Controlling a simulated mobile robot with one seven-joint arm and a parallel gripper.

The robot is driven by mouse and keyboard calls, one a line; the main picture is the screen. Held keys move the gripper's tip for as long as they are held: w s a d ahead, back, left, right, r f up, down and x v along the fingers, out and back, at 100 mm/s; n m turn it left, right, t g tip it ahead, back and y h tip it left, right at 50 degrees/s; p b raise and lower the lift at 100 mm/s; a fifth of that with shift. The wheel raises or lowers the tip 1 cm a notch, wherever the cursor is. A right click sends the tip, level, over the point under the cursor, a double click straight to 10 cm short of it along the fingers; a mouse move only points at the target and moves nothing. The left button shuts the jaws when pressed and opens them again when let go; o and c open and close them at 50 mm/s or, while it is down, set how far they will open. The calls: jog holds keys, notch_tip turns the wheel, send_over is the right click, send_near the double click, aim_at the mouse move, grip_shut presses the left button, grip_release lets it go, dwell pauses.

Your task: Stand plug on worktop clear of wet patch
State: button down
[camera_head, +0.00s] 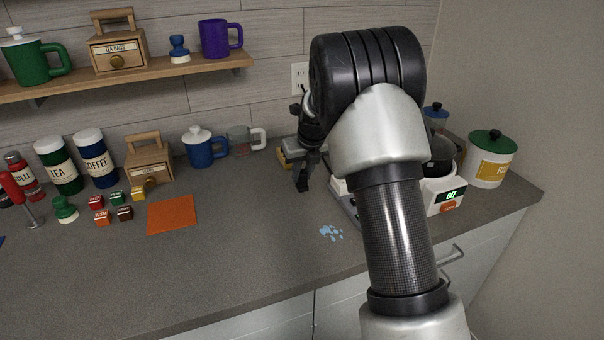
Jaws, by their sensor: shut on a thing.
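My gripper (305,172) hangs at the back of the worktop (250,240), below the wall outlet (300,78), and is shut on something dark. I take this to be the plug, but its shape does not stand out from the dark fingers. I cannot tell whether it touches the worktop. The wet patch (330,233), light blue splashes, lies on the worktop nearer the front edge, below and slightly right of my gripper in the picture. A gap of bare worktop shows between them.
A white appliance (445,198) reading OFF stands right, partly behind my arm. A clear mug (240,140) and blue lidded mug (202,148) stand left of my gripper. An orange mat (172,214) lies further left. The front middle worktop is clear.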

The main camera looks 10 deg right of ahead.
jog(key=shift+f, duration=0.15)
jog(key=c, duration=1.6)
grip_release()
jog(key=shift+o, duration=0.2)
